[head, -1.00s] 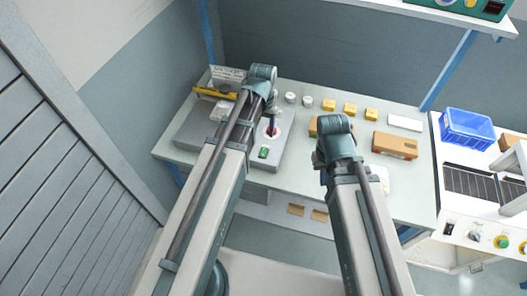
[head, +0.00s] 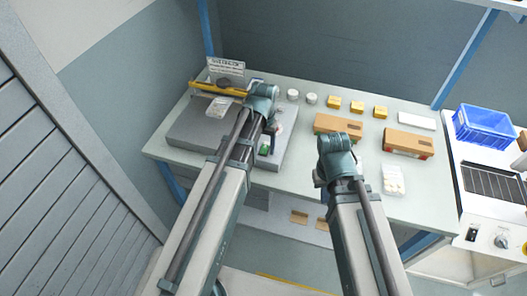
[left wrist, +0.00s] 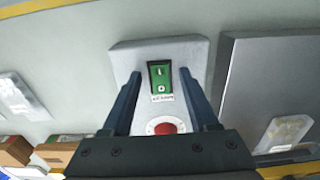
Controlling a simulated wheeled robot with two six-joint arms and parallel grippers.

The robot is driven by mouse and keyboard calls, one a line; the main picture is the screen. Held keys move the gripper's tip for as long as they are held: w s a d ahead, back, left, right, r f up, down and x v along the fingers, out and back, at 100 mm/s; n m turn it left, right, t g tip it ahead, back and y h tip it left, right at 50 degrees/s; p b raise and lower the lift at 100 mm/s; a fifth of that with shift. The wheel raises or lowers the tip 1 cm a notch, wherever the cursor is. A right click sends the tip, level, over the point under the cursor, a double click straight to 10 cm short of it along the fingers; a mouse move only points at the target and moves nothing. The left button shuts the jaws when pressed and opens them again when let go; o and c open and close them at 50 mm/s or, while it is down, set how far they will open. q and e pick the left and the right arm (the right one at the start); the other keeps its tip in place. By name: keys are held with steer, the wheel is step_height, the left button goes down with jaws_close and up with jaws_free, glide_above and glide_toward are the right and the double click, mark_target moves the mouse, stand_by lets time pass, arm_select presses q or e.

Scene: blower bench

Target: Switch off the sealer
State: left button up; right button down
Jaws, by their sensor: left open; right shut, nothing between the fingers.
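The sealer is a flat grey machine (head: 190,130) at the left of the bench. Its light control panel carries a green rocker switch (head: 265,147) and a red round button. In the left wrist view the switch (left wrist: 160,78) shows I and O marks with a label under it. The red button (left wrist: 165,128) is below it, partly covered by my gripper body. My left gripper (left wrist: 160,76) is open and empty, its fingers on either side of the switch; contact cannot be told.
A sign (head: 226,67) and a yellow bar (head: 219,89) are at the sealer's back. A blue crate (head: 484,127) is further right.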

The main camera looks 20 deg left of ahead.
arm_select(q)
jaws_close()
stand_by(0.3)
steer(key=shift+w+g, duration=0.5)
steer(key=shift+g, duration=1)
steer(key=shift+s, duration=0.15)
